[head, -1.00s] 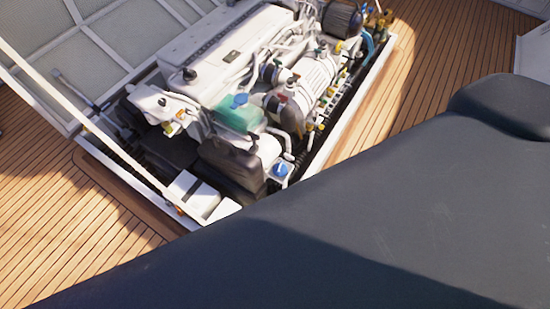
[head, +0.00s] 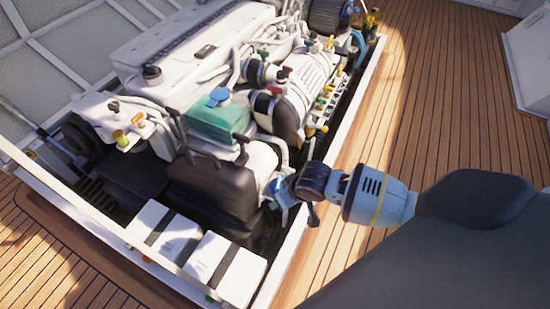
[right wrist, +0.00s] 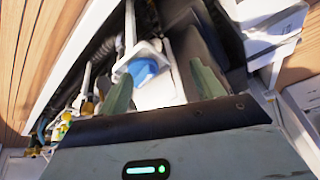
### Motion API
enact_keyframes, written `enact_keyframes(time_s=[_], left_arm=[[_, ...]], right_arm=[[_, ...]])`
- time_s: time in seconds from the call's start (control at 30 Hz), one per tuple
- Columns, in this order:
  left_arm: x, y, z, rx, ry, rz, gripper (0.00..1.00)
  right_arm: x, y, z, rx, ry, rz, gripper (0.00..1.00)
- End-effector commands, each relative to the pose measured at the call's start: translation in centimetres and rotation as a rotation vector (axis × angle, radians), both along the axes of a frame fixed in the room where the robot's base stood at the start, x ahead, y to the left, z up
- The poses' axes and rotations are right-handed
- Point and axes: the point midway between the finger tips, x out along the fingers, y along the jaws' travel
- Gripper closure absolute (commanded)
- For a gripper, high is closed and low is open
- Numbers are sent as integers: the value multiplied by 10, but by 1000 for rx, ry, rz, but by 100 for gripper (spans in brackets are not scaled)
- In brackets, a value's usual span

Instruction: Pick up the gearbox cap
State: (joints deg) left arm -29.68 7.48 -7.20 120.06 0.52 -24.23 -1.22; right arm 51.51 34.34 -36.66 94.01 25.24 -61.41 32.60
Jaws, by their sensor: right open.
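The gearbox cap (head: 277,185) is blue and sits low at the near right end of the engine, partly hidden by my right gripper in the head view. In the right wrist view the blue cap (right wrist: 142,70) shows beyond the fingertips, nearer the left finger, on a white part. My right gripper (head: 285,192) is close to the cap from the right in the head view. Its two greenish fingers (right wrist: 162,84) stand apart with nothing between them held. Whether they touch the cap I cannot tell. My left gripper is not in view.
Another blue cap (head: 219,96) tops the green tank (head: 218,120) nearby. A dark seat-like block (head: 215,188) and white boxes (head: 228,265) stand close to the left. The hatch rim (head: 345,130) edges the opening; wooden deck (head: 430,90) lies clear to the right.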

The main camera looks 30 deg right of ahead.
Motion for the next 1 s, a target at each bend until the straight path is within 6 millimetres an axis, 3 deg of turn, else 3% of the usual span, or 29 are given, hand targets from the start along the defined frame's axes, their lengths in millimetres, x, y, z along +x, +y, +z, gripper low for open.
enact_keyframes(time_s=[0.03, 0.27, 0.5, 0.77, 1.0], left_arm=[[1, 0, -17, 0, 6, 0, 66], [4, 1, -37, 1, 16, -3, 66], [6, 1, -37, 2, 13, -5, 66], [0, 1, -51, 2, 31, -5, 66], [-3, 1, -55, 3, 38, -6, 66]], right_arm=[[14, -10, -13, -20, 7, -18, 33], [46, -35, -12, -62, 18, -78, 33], [50, -37, -10, -67, 18, -84, 33], [58, -37, -33, -66, 20, -83, 33], [61, -37, -35, -65, 17, -82, 33]])
